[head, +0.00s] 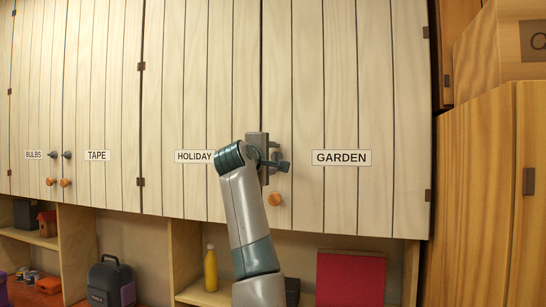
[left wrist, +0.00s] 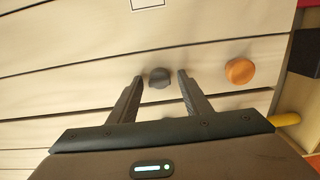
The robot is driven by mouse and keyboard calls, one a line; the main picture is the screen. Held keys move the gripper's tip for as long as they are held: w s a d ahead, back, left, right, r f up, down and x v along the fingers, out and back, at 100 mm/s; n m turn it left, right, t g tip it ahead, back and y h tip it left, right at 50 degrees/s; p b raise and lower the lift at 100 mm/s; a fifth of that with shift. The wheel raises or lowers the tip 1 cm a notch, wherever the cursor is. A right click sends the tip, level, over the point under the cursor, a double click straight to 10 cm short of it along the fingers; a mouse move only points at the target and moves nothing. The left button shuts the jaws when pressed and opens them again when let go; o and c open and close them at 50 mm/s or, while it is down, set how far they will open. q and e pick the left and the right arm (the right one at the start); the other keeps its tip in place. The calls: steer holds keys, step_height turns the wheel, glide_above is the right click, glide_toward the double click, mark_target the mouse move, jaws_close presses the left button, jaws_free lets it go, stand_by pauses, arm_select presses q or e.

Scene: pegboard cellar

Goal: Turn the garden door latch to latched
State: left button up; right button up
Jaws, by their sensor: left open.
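The garden door is the pale plank cupboard door with the GARDEN label (head: 342,158) in the head view. Its latch is a small dark grey knob (left wrist: 159,79) in the left wrist view. My left gripper (head: 274,158) is in front of the garden door's left edge and mostly hides the latch in the head view. In the left wrist view the left gripper (left wrist: 161,82) is open, with one finger on each side of the latch and visible gaps between. I cannot tell which way the latch is turned. My right gripper is in neither view.
A round orange knob (head: 274,199) sits just below the latch. The HOLIDAY door (head: 190,157) adjoins on the left. Open shelves below hold a yellow bottle (head: 210,268), a dark toolbox (head: 111,283) and a red box (head: 350,279). A wooden cabinet (head: 480,200) stands at the right.

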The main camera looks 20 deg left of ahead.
arm_select(q)
steer(key=c, duration=1)
